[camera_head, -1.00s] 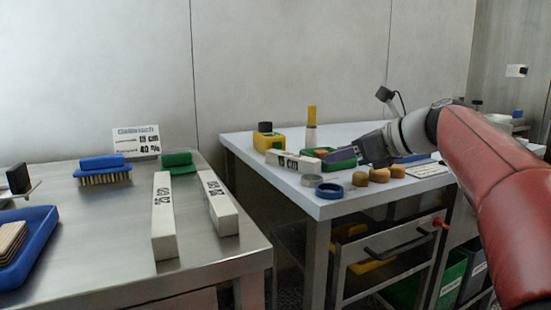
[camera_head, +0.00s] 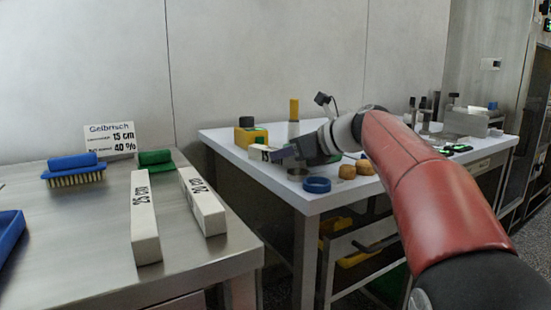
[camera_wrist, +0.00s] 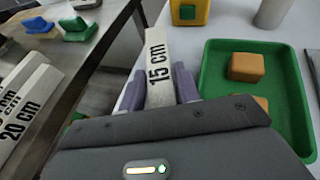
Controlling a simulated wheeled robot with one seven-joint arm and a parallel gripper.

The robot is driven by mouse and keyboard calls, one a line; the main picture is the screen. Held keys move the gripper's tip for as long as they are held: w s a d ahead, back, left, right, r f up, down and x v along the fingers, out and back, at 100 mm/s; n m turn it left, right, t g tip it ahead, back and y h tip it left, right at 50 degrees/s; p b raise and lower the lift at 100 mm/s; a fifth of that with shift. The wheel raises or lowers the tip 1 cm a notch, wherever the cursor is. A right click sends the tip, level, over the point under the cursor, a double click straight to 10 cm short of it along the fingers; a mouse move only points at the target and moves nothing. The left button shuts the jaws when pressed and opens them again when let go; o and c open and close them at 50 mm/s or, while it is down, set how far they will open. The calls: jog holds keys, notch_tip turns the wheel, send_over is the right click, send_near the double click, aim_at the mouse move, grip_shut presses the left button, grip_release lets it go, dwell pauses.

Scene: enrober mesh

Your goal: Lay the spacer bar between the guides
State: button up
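The white spacer bar marked 15 cm (camera_wrist: 158,55) lies on the white table beside the green tray, and its end shows in the head view (camera_head: 258,153). My gripper (camera_wrist: 160,88) reaches over the bar, with one purple-grey finger on each side of it. The fingers look close to the bar's sides, but I cannot tell whether they press on it. In the head view my gripper (camera_head: 284,153) hides part of the bar. Two longer white bars, marked 25 cm (camera_head: 145,220) and 20 cm (camera_head: 203,203), lie on the steel table. I cannot make out the guides.
The green tray (camera_wrist: 292,48) holds orange blocks. A yellow box (camera_head: 250,137), a blue ring (camera_head: 317,184) and brown pieces (camera_head: 348,171) are on the white table. A gap separates the tables.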

grip_shut()
